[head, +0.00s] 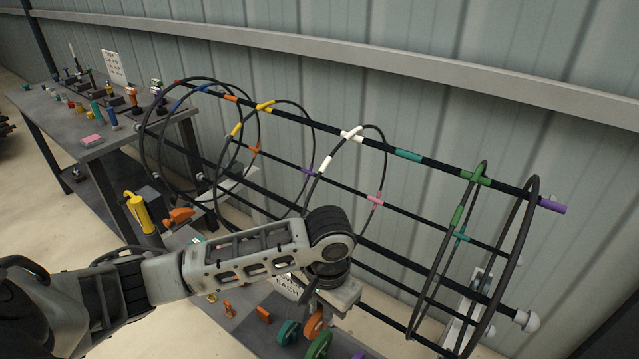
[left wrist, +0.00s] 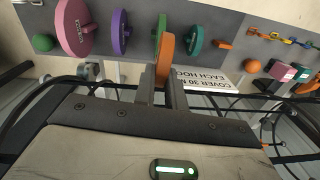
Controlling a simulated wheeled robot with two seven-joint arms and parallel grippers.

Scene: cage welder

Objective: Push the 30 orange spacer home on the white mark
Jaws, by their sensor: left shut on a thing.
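My left gripper (head: 318,308) is low in front of the cage, pointing down at the grey surface. It is shut on an orange disc-shaped spacer (head: 314,322). In the left wrist view the orange spacer (left wrist: 165,60) stands on edge between the fingers (left wrist: 161,88). I cannot tell whether it still touches the surface below. White marks show on the cage: one on the top bar (head: 351,136) and one on a hoop (head: 325,163), both well above the gripper. My right gripper is not in view.
Pink (left wrist: 76,30), purple (left wrist: 120,32), green (left wrist: 160,30) and teal (left wrist: 193,40) discs stand around the held one. A sign (left wrist: 205,80) lies close by. The cage's black hoops and bars (head: 500,240) rise behind. A cluttered workbench (head: 95,155) is at left.

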